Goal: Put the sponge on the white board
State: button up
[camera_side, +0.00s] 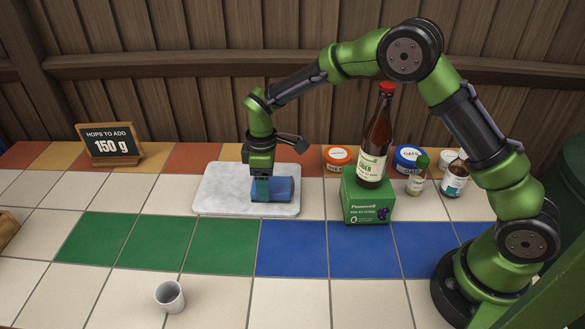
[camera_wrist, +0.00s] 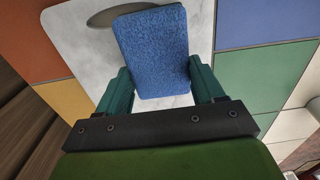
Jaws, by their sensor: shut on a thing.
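The blue sponge (camera_side: 274,189) is over the white marble board (camera_side: 215,197) in the side view. My gripper (camera_side: 262,190) points down over the board and is shut on the sponge. In the wrist view the sponge (camera_wrist: 153,50) sits between the two green fingers of my gripper (camera_wrist: 160,88). The white board (camera_wrist: 75,45) lies beneath it, with a dark round patch partly hidden by the sponge. The sponge appears at or very near the board's surface; I cannot tell if it touches.
A green box (camera_side: 367,205) with a brown bottle (camera_side: 375,140) on it stands close right of the board. Tubs and small bottles (camera_side: 417,175) stand behind it. A small cup (camera_side: 170,297) is at the front. A chalkboard sign (camera_side: 109,143) is at the back left. Green tiles are clear.

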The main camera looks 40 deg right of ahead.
jog(key=o, duration=1)
jog(key=shift+f, duration=0.15)
notch_tip(320, 180, up, 12)
jog(key=shift+r, duration=0.2)
